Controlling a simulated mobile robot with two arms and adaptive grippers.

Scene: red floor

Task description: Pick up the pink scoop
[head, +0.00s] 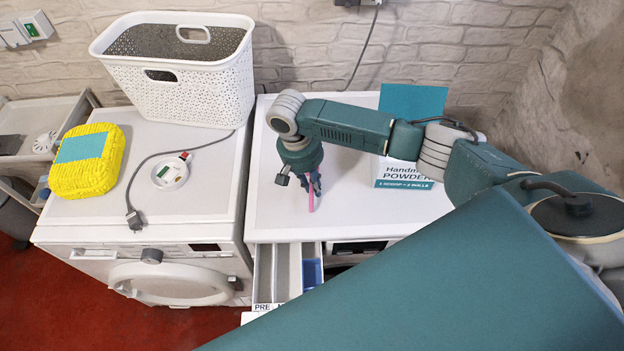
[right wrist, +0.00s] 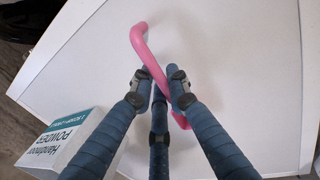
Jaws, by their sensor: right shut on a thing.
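The pink scoop (head: 311,198) shows as a thin pink strip at my right gripper (head: 314,184), above the white top of the right-hand unit. In the right wrist view the scoop (right wrist: 150,60) is a bent pink handle running between the fingers of the right gripper (right wrist: 160,84), which is shut on it. Its bent end points up past the fingertips, and part of it is hidden behind the fingers. I cannot tell whether it touches the surface. My left gripper is not in view.
A powder box (head: 402,174) stands right of the gripper, behind my arm. An open drawer (head: 284,275) is below the front edge. A washing machine (head: 205,205) at left carries a white basket (head: 205,92), a yellow bundle (head: 75,182) and a corded white device (head: 169,174).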

